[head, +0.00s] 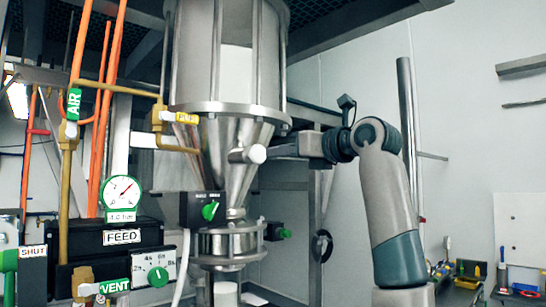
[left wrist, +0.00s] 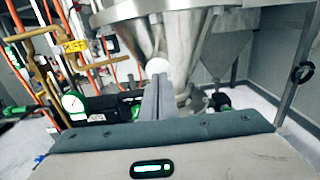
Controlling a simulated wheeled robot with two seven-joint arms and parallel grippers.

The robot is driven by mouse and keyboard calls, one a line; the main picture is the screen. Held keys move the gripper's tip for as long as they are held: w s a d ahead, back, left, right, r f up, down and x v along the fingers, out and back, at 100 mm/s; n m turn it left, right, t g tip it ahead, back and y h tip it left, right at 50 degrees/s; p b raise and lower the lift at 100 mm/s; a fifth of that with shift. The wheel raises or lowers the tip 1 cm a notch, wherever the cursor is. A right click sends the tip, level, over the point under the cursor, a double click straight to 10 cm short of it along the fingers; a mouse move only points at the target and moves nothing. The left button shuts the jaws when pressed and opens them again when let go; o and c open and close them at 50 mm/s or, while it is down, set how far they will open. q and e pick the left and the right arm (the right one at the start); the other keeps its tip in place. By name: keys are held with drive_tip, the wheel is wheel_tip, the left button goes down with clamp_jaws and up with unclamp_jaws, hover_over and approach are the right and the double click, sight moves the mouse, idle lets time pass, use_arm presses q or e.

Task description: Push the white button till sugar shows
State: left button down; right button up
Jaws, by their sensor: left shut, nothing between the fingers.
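The white button (head: 257,154) is a round white cap on a short metal stub at the side of the steel cone (head: 222,140). It also shows in the left wrist view (left wrist: 157,66), straight beyond my fingertips. My left gripper (head: 272,152) is shut and empty, its fingers lined up with the button from the right in the head view. The tips are at or very close to the button; I cannot tell whether they touch. In the left wrist view the shut fingers (left wrist: 157,90) cover the button's lower edge. I cannot make out sugar for certain. My right gripper is out of view.
A clear-walled hopper (head: 237,65) stands above the cone. A box with a green knob (head: 210,211), a FEED box (head: 122,238) and a pressure gauge (head: 121,191) are at the left. A white vessel (head: 226,293) is below. Tools lie at lower right.

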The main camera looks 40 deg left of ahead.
use_arm(q)
drive_tip(key=d+b, duration=0.4)
drive_tip(key=d, duration=0.5)
drive_tip(key=shift+s+d, duration=0.25)
drive_tip(key=shift+s, duration=0.1)
drive_tip(key=shift+a, duration=0.15)
idle(0.6)
